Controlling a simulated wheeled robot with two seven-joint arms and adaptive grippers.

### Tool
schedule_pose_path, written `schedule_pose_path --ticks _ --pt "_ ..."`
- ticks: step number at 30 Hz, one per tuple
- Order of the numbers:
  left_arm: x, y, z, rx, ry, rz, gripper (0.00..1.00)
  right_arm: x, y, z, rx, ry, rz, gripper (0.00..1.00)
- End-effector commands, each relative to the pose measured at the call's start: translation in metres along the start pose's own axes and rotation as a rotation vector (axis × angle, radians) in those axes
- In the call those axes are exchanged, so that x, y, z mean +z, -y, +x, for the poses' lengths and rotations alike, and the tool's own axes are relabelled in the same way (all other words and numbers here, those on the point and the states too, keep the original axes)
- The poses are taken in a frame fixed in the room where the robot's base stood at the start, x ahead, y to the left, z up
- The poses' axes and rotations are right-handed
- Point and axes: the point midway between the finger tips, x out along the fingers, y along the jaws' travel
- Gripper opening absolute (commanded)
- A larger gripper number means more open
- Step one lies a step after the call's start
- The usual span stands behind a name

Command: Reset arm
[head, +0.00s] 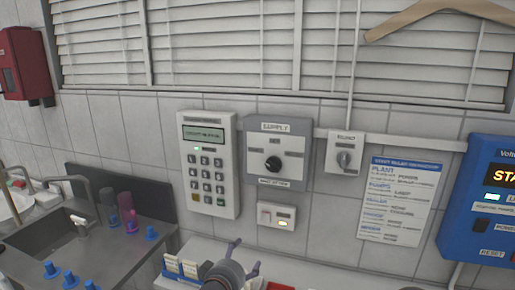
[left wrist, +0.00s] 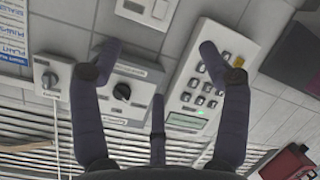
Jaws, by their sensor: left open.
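My left gripper (head: 244,257) shows at the bottom centre of the head view, low in front of the wall and above the counter. In the left wrist view my left gripper (left wrist: 158,52) has its dark fingers spread wide, with nothing between them. Beyond the fingers in that view are the supply panel with its black knob (left wrist: 122,91) and the white keypad (left wrist: 205,90), seen upside down. The fingers appear apart from both. My right gripper is in neither view.
The wall carries the keypad (head: 209,165), supply panel (head: 277,155), small knob box (head: 345,153), small switch box (head: 276,215), notice (head: 399,202) and blue unit (head: 482,205). A sink (head: 60,250) with taps and blue-topped items stands left. White cards (head: 183,270) stand beside my gripper.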

Motion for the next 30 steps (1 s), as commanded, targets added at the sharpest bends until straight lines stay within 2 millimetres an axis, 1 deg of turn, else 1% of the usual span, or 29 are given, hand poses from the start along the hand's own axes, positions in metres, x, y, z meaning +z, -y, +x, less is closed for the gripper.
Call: schedule_pose_path --ticks 1,2,3,5,6,8,9,13,14,15,17,18,20,21,25,27,30 --pt "0.018 0.027 0.012 -0.049 0.040 0.023 0.76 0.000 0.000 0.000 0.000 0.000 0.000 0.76" --pt "0.028 0.042 0.017 -0.074 0.064 0.037 0.76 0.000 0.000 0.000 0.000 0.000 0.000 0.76" --pt "0.041 0.063 0.024 -0.108 0.097 0.057 0.76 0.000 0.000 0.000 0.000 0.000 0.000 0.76" --pt "0.062 0.094 0.031 -0.156 0.149 0.085 0.76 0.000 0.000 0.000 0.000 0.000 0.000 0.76" --pt "0.076 0.115 0.034 -0.187 0.186 0.101 0.76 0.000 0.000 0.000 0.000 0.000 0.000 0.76" --pt "0.098 0.145 0.037 -0.231 0.242 0.122 0.76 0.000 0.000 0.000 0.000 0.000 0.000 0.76" --pt "0.113 0.166 0.037 -0.259 0.281 0.134 0.76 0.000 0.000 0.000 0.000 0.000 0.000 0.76" --pt "0.163 0.228 0.030 -0.340 0.415 0.164 0.76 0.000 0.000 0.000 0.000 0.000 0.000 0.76" --pt "0.174 0.242 0.027 -0.357 0.446 0.169 0.76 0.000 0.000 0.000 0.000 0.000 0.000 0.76" --pt "0.190 0.260 0.021 -0.378 0.490 0.173 0.76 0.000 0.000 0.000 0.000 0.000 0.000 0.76" --pt "0.214 0.284 0.011 -0.406 0.556 0.179 0.76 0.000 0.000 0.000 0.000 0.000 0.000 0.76" --pt "0.229 0.300 0.003 -0.422 0.601 0.181 0.76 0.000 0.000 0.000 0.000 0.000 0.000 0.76" --pt "0.253 0.322 -0.011 -0.445 0.669 0.179 0.76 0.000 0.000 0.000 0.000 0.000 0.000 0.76" --pt "0.269 0.335 -0.021 -0.458 0.714 0.175 0.76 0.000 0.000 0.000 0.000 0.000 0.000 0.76" --pt "0.316 0.368 -0.057 -0.484 0.853 0.159 0.76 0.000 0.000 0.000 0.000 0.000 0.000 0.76" --pt "0.336 0.379 -0.074 -0.490 0.914 0.148 0.76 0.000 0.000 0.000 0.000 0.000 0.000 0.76" --pt "0.357 0.388 -0.093 -0.491 0.978 0.134 0.76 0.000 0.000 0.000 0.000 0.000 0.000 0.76"
